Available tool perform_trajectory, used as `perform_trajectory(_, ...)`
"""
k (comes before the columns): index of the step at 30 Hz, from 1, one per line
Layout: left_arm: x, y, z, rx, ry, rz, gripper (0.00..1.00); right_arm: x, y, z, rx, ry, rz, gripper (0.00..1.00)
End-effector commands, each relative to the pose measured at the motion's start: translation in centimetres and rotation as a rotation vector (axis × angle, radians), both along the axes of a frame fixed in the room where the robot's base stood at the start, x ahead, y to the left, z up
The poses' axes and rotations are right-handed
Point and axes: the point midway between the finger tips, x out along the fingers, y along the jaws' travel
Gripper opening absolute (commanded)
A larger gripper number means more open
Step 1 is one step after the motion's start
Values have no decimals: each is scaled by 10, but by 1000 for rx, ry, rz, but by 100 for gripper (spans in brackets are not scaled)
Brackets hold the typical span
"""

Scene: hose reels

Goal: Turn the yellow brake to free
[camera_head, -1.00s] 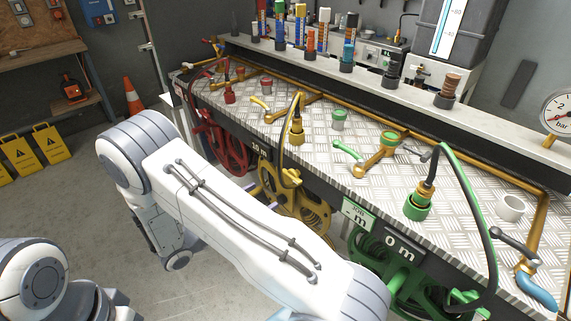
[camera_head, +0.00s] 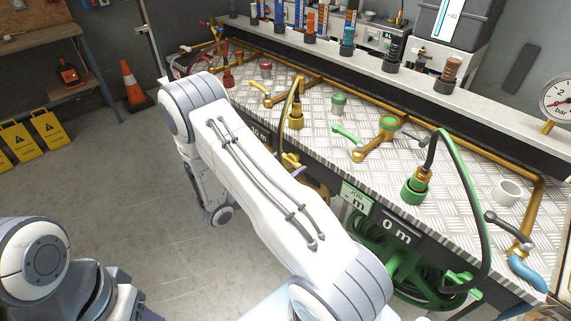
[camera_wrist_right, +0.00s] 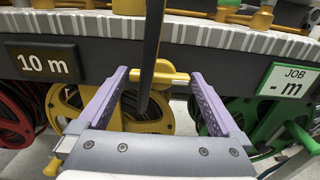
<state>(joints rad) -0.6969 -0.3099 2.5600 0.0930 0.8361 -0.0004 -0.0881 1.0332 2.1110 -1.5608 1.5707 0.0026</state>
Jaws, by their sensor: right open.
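The yellow brake (camera_wrist_right: 165,74) is a short horizontal bar with a round middle. It sits on the bench's front edge, above the yellow hose reel (camera_wrist_right: 148,112). My right gripper (camera_wrist_right: 158,76) is open, with one purple finger on each side of the brake. Whether the fingers touch it, I cannot tell. A dark hose runs down in front of the brake. My left gripper is out of view.
A red reel (camera_wrist_right: 18,117) and a green reel (camera_wrist_right: 262,122) flank the yellow one. The checker-plate bench top (camera_head: 315,118) carries brass pipes, valves and hose couplings. A green-ended black hose (camera_head: 458,150) arches up at the right.

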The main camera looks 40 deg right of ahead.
Motion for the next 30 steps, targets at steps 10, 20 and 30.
perform_trajectory(10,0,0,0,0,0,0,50,0,1,0,0,2,0,37)
perform_trajectory(20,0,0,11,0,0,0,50,0,1,2,-8,102,0,37)
perform_trajectory(30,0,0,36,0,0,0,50,0,1,4,-30,386,1,37)
